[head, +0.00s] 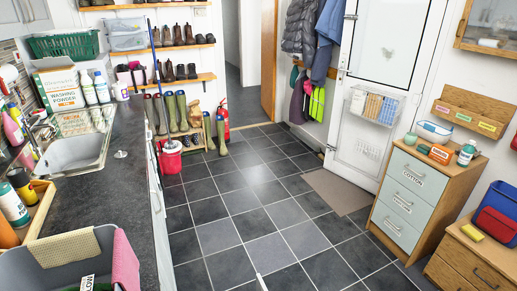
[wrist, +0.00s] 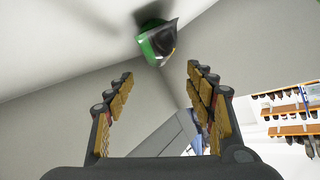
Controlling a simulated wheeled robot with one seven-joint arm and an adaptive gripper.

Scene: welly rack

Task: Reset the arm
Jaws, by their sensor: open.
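My gripper (wrist: 158,92) shows in the wrist view with its two fingers wide apart and nothing between them. It points up toward the pale ceiling and a corner of the walls. A green and dark object (wrist: 157,42) shows beyond the fingertips, apart from them; I cannot tell what it is. In the head view my gripper does not show; only a thin pale piece appears at the bottom edge.
The tiled floor (head: 245,205) is clear in the middle. A dark worktop (head: 122,185) with a sink runs along the left. Drawers (head: 405,200) stand at the right.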

